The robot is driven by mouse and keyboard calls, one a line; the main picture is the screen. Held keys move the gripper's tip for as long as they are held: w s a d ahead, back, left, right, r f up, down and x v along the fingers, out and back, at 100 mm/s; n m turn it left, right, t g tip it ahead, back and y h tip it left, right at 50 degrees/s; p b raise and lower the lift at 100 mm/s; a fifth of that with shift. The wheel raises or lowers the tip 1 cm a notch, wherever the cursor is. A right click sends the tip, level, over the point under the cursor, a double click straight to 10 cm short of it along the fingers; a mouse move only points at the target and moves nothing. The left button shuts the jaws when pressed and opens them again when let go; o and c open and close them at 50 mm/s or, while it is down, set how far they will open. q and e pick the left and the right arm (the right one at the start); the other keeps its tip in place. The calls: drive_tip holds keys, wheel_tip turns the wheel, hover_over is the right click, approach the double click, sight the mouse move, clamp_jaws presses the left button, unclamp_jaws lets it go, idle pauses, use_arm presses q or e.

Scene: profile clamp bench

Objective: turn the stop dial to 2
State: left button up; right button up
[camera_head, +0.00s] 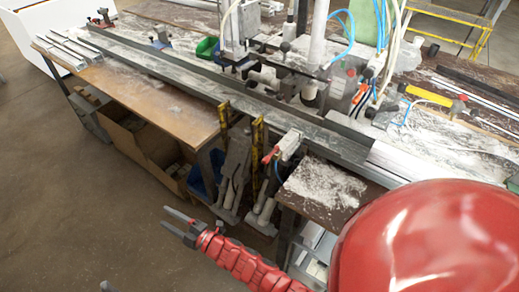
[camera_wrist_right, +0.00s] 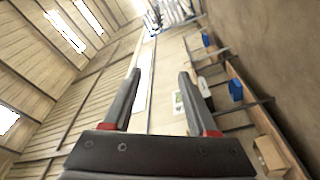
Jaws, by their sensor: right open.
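The long profile clamp bench (camera_head: 215,82) crosses the head view. I cannot make out the stop dial or its numbers in either view. A small white block (camera_head: 290,145) with a red part (camera_head: 270,155) sits at the bench's front edge. My right gripper (camera_head: 172,224) is open and empty over the floor, in front of the bench and well apart from it. Its two dark fingers also show spread in the right wrist view (camera_wrist_right: 160,85), with nothing between them. A small dark tip (camera_head: 107,287) at the bottom edge may be my left gripper; the rest is out of frame.
Metal profiles (camera_head: 62,52) lie at the bench's left end. Hoses and clamp fittings stand along its middle and back. A cardboard box (camera_head: 140,138) and yellow-black striped posts (camera_head: 257,150) are below the front edge. The floor at left is clear.

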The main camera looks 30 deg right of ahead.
drive_tip(key=w+d+f+n+g+h+b, duration=0.1)
drive_tip(key=w+d+f+h, duration=0.15)
drive_tip(key=f, duration=0.25)
drive_tip(key=w+d+f+n+g+h, duration=0.1)
drive_tip(key=w+f+n+h, duration=0.15)
drive_tip(key=f, duration=0.35)
drive_tip(key=m+g+h+b, duration=0.1)
drive_tip(key=g+h+b, duration=0.45)
drive_tip(key=h, duration=1.55)
approach(271, 144)
drive_tip(key=s+a+g+p, duration=0.2)
drive_tip(key=a, duration=0.6)
drive_tip(key=x, duration=0.5)
drive_tip(key=b+x, duration=0.1)
drive_tip(key=x, duration=0.5)
drive_tip(key=b+x, duration=0.1)
drive_tip(key=x, duration=0.4)
drive_tip(key=shift+s+d+r, duration=0.1)
drive_tip(key=shift+d+r, duration=0.1)
drive_tip(key=shift+r, duration=0.2)
drive_tip(key=shift+d+r, duration=0.1)
drive_tip(key=shift+d, duration=0.2)
